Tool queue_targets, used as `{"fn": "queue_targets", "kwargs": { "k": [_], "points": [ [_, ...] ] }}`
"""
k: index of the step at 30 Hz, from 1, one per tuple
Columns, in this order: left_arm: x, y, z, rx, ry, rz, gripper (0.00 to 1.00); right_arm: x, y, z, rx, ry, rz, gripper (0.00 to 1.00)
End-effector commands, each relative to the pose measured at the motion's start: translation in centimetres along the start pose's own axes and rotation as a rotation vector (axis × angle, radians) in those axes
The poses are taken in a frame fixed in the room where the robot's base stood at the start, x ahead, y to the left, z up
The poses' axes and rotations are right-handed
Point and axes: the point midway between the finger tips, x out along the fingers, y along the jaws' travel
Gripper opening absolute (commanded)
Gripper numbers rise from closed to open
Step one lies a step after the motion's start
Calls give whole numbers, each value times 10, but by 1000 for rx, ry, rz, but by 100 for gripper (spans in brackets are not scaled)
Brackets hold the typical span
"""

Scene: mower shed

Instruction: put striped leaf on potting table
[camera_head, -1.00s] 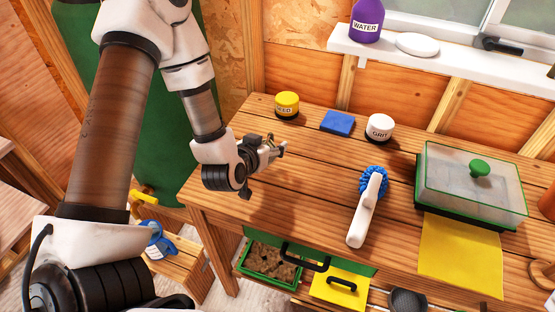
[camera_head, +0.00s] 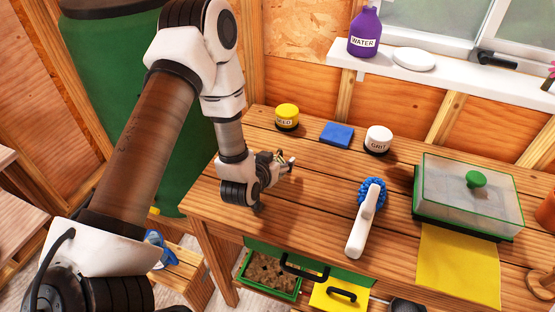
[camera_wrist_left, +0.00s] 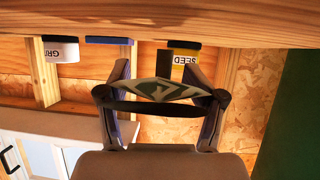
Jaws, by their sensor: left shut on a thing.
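My left gripper (camera_head: 284,164) is shut on the striped leaf, over the left part of the wooden potting table (camera_head: 315,205). In the left wrist view the leaf (camera_wrist_left: 160,90) is dark green with pale zigzag stripes and lies across between the two fingers of the gripper (camera_wrist_left: 162,98). In the head view only a small bit of the leaf shows at the fingertips. The leaf looks close above the tabletop, but I cannot tell if it touches. My right gripper is not in view.
A yellow seed jar (camera_head: 287,117), blue sponge (camera_head: 337,134) and white grit jar (camera_head: 378,140) stand along the back. A brush (camera_head: 364,220) lies mid-table. A lidded propagator (camera_head: 468,190) and yellow sheet (camera_head: 458,265) are at right. Table between gripper and brush is clear.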

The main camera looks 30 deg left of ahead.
Motion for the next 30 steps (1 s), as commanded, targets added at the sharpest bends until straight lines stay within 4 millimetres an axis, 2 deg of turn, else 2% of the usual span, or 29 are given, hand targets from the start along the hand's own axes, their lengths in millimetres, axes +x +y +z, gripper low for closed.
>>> {"fn": "queue_targets", "kwargs": {
  "k": [1, 4, 5, 6, 7, 17, 21, 22, 28, 29, 30],
  "points": [
    [2, 0, 6, -1, -5, 0, 46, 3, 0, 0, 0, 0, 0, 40],
    [1, 0, 6, -1, -8, 0, 46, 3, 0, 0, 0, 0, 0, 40],
    [1, 0, 7, -1, -9, 0, 68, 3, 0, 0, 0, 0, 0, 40],
    [1, 0, 8, -1, -10, 0, 82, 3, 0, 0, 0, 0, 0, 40],
    [1, 0, 8, -2, -11, 0, 92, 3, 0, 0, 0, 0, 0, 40],
    [0, 0, 10, -3, -17, 1, 92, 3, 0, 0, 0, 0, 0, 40],
    [-7, 0, -5, -3, -16, 1, 92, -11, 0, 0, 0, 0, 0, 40],
    [-10, 0, -2, -4, -17, 0, 92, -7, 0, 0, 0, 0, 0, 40],
    [-62, 0, -1, -6, -14, 1, 92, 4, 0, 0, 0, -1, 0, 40],
    [-71, 0, -6, -3, -13, 1, 92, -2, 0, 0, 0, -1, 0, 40],
    [-81, 1, -15, 1, -16, 0, 92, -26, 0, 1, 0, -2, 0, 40]
  ]
}}
